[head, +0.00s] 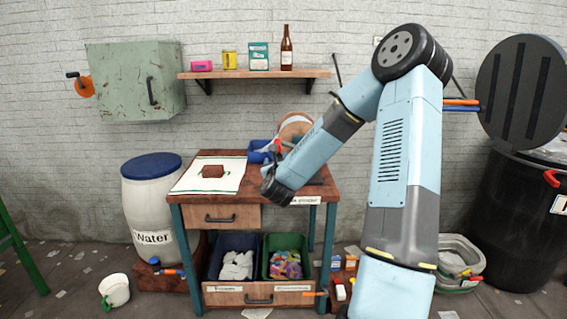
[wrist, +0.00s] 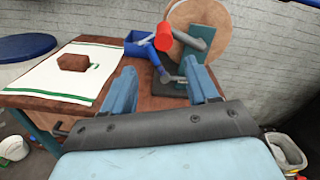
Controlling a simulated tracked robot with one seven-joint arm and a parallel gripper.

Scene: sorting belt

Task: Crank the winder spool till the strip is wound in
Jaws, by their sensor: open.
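The winder spool (head: 297,123) is a round tan disc on a dark stand at the back right of the worktable, partly hidden by my arm in the head view. In the wrist view the spool (wrist: 228,28) stands beyond my fingers, with a red crank handle (wrist: 164,37) on its near side. The handle also shows in the head view (head: 277,148). My gripper (wrist: 163,88) is open and empty, its two blue-grey fingers apart and short of the handle. I cannot make out the strip for certain.
A white cloth (head: 225,182) with green stripes and a brown block (head: 213,171) lie on the table's left. A blue bin (head: 258,150) stands beside the spool. A shelf (head: 230,74) hangs above. Bins with cloths (head: 234,243) sit beneath the table.

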